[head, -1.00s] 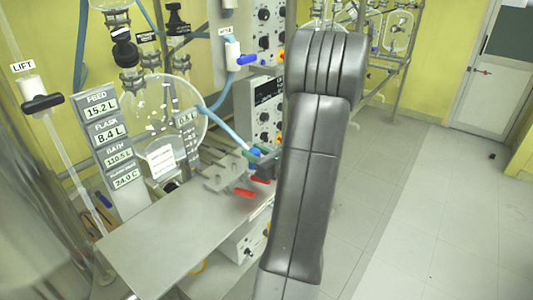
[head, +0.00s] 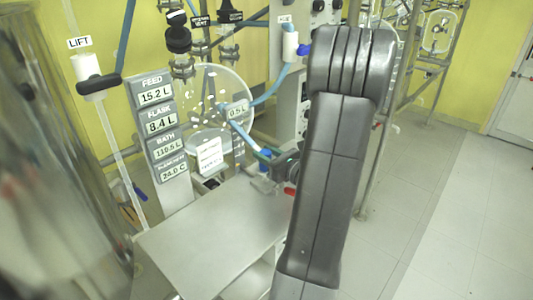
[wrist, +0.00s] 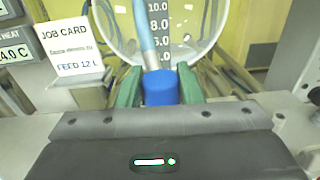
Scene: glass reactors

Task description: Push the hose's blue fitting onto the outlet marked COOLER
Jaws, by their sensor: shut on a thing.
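My gripper (head: 276,160) is shut on the hose's blue fitting (wrist: 160,88), which sits between the two green fingers in the wrist view. The blue hose (wrist: 144,38) rises from the fitting. In the head view the hose (head: 240,131) runs down from the upper left to the gripper, and the fitting (head: 265,154) shows only as a small blue patch. No outlet marked COOLER can be read in either view. A red handle (head: 290,191) shows just below the gripper, partly behind my arm.
A bare metal shelf (head: 205,240) lies left of my arm. A glass vessel (head: 222,95) stands behind the gripper. A display column (head: 157,120) and the LIFT valve (head: 95,85) are at left. A job card (wrist: 70,46) shows in the wrist view. The floor (head: 430,210) at right is clear.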

